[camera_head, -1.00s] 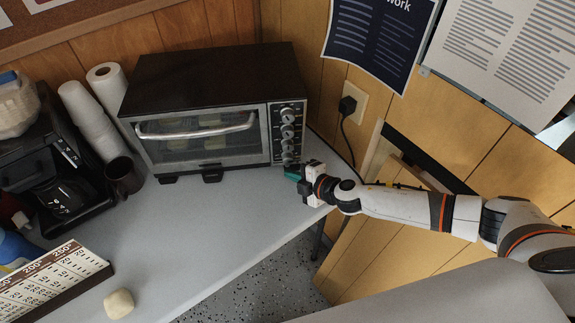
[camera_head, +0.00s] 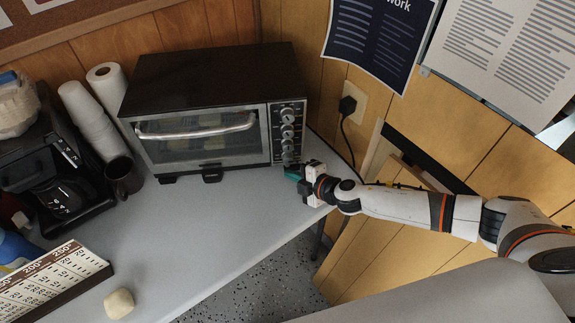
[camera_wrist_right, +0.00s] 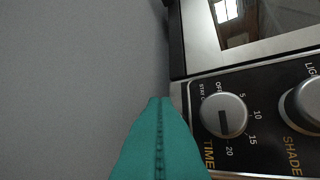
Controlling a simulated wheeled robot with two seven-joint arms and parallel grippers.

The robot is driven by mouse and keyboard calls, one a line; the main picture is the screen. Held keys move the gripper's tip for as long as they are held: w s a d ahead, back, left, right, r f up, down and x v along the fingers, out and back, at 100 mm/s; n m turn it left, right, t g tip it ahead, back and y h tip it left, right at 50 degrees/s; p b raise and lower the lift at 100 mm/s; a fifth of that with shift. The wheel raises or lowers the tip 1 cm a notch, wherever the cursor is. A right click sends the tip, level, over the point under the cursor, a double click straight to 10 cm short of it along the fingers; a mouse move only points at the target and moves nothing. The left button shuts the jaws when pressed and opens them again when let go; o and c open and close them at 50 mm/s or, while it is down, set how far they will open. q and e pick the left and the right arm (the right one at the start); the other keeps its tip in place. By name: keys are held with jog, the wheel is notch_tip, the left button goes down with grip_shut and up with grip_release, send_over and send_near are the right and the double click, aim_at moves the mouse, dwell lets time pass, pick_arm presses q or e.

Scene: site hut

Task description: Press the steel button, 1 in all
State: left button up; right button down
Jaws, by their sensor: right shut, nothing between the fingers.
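The black toaster oven (camera_head: 205,75) stands at the back of the grey table, with a steel-edged control panel (camera_head: 288,112) on its right side. Several round steel controls run down this panel. In the right wrist view a round steel dial marked TIME (camera_wrist_right: 223,115) is close, with another control marked SHADE (camera_wrist_right: 308,101) to its right. No separate steel button can be told apart with certainty. My right gripper (camera_head: 291,172) is shut and empty, its teal fingertips (camera_wrist_right: 162,102) at the panel's lower end, beside the TIME dial. Whether they touch the panel is unclear. My left gripper is out of view.
A black coffee maker (camera_head: 58,165), a dark mug (camera_head: 123,177), stacked cups (camera_head: 90,120) and a paper roll (camera_head: 106,82) stand left of the oven. A power cord (camera_head: 345,135) hangs at the wall. The tabletop (camera_head: 195,225) before the oven is clear.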

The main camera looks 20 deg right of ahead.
jog(key=shift+w, duration=0.45)
jog(key=shift+w+d, duration=0.1)
jog(key=shift+w, duration=0.3)
dwell(0.7)
jog(key=shift+s, duration=0.1)
jog(key=shift+s+p, duration=0.35)
jog(key=shift+s, duration=0.4)
jog(key=shift+s+a, duration=0.25)
jog(key=shift+s, duration=1)
jog(key=shift+s+a, duration=0.25)
jog(key=shift+s, duration=1)
